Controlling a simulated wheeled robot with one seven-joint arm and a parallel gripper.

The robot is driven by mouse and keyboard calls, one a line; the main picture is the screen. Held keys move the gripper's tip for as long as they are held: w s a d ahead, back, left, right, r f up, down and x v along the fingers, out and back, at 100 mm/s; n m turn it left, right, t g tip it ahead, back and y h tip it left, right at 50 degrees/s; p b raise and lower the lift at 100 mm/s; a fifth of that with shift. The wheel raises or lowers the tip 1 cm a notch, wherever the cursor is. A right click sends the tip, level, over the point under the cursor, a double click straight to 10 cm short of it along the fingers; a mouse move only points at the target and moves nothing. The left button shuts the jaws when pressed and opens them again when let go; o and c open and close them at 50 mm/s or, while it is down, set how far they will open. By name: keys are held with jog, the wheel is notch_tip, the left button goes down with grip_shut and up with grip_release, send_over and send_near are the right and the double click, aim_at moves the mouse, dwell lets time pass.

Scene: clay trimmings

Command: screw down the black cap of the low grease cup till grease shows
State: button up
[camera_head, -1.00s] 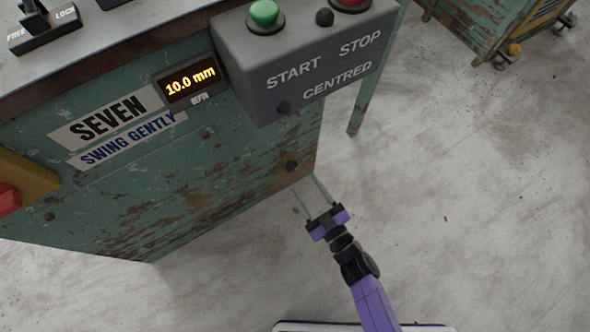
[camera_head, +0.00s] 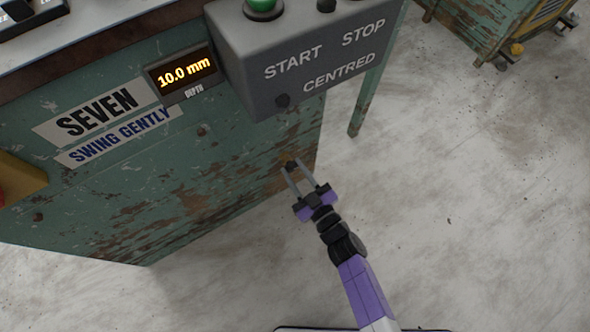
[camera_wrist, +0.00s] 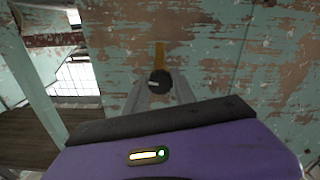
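The low grease cup's black cap (camera_head: 291,164) sits low on the green machine's front, near its right edge. In the wrist view the cap (camera_wrist: 160,82) is a dark round knob with a yellow strip behind and above it. My gripper (camera_head: 292,169) is open, its two thin fingers pointing at the cap. In the wrist view its fingertips (camera_wrist: 159,90) lie on either side of the cap's lower part. I cannot tell whether they touch it. I see no grease around the cap.
The green machine front (camera_head: 190,200) has worn paint and a depth display (camera_head: 185,75) reading 10.0 mm. A grey START/STOP box (camera_head: 310,60) juts out above my gripper. The floor (camera_head: 470,210) to the right is clear.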

grip_shut()
jog(key=m+p, duration=0.2)
jog(key=m, duration=0.1)
jog(key=shift+r, duration=0.15)
jog(key=m+p, duration=0.2)
jog(key=m, duration=0.4)
jog(key=shift+p, duration=0.3)
jog(key=m+p, duration=0.1)
jog(key=m, duration=0.4)
jog(key=shift+s, duration=0.1)
jog(key=m+p, duration=0.1)
jog(key=m, duration=0.3)
jog(key=shift+m, duration=0.3)
jog(key=shift+a, duration=0.1)
